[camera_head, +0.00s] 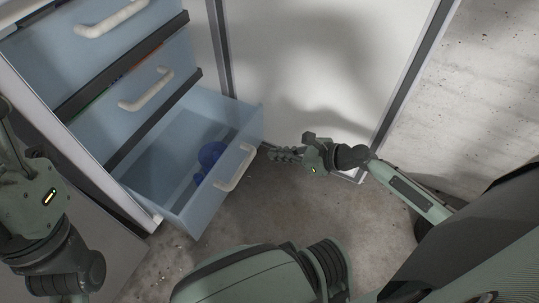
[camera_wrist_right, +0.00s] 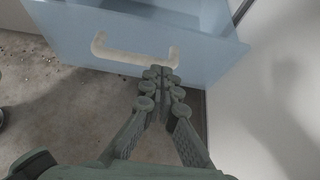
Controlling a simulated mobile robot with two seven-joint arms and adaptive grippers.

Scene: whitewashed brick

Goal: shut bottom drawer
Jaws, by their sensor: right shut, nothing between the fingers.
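The bottom drawer (camera_head: 205,205) is pulled well out of the cabinet, with a blue object (camera_head: 209,155) inside it. Its front carries a pale handle (camera_head: 236,168). My right gripper (camera_head: 272,152) is shut and empty, just in front of the drawer front near its right end. In the right wrist view the closed fingertips (camera_wrist_right: 161,74) lie close to the handle's right end (camera_wrist_right: 174,56) and in front of the blue drawer front (camera_wrist_right: 215,55). I cannot tell whether they touch it. Of my left arm, only links show at the left edge; its fingers are not in view.
Two more drawers sit above: the middle drawer (camera_head: 140,95) and the top drawer (camera_head: 85,40), each with a pale handle. A white panel with a grey frame (camera_head: 415,65) stands to the right. Bare concrete floor (camera_head: 165,262) lies in front of the cabinet.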

